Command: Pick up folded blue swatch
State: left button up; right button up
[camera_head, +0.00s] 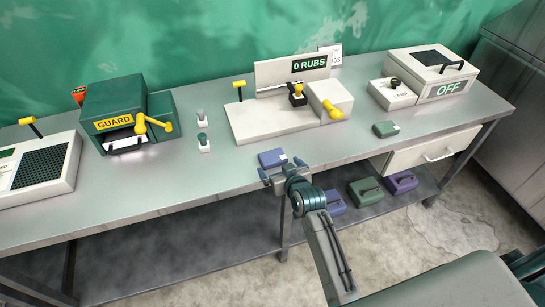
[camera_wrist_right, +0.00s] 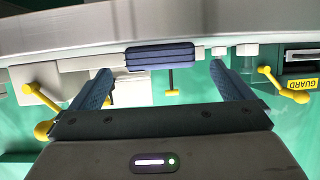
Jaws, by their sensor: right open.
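The folded blue swatch (camera_head: 271,157) lies flat near the front edge of the bench, with a small white tag at its right end. My right gripper (camera_head: 283,172) is open and empty just in front of it. In the right wrist view, the layered dark blue swatch (camera_wrist_right: 160,58) shows beyond the fingertips and between the two spread fingers of the gripper (camera_wrist_right: 161,72). I see no contact between fingers and swatch. My left gripper is not in view.
A rubbing machine (camera_head: 262,122) stands behind the swatch, with a green guard machine (camera_head: 118,112) to the left. A green swatch (camera_head: 385,128) lies to the right. Several folded bundles (camera_head: 366,190) sit on the low shelf. The bench around the blue swatch is clear.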

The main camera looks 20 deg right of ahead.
aim_at(276, 163)
jog(key=shift+p+x, duration=0.75)
jog(key=shift+x, duration=1.45)
jog(key=c, duration=1)
jog(key=shift+r, duration=0.1)
